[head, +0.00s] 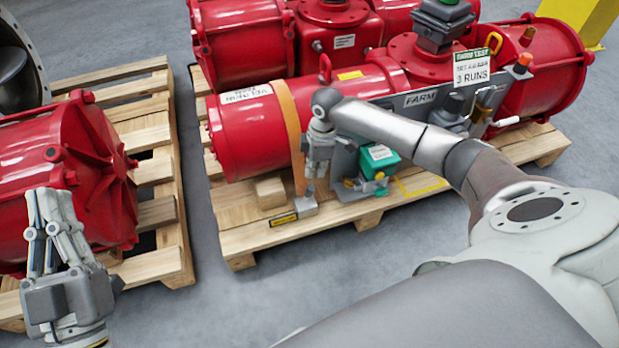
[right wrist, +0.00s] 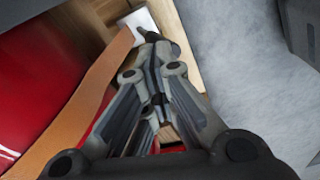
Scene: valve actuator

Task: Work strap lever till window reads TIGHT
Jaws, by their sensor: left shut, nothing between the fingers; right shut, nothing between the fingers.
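A tan strap (head: 291,130) runs over the red actuator cylinder (head: 245,130) and down to a small grey tensioner (head: 306,207) at the pallet's front edge. A black and yellow piece (head: 283,219) sits at its left; its text is too small to read. My right gripper (head: 309,188) is shut and empty, pointing down just above the tensioner. In the right wrist view the strap (right wrist: 85,110) passes left of my fingers, and their tips (right wrist: 150,36) overlap a pale part of the tensioner (right wrist: 138,20); contact cannot be told. My left gripper (head: 48,195) is shut and empty at lower left.
The actuator lies on a wooden pallet (head: 340,212) with a wood block (head: 270,192). A green-topped box (head: 378,160) and a tag reading 3 RUNS (head: 472,70) are to the right. Another red actuator (head: 60,170) is at left. Grey floor (head: 215,290) lies clear in front.

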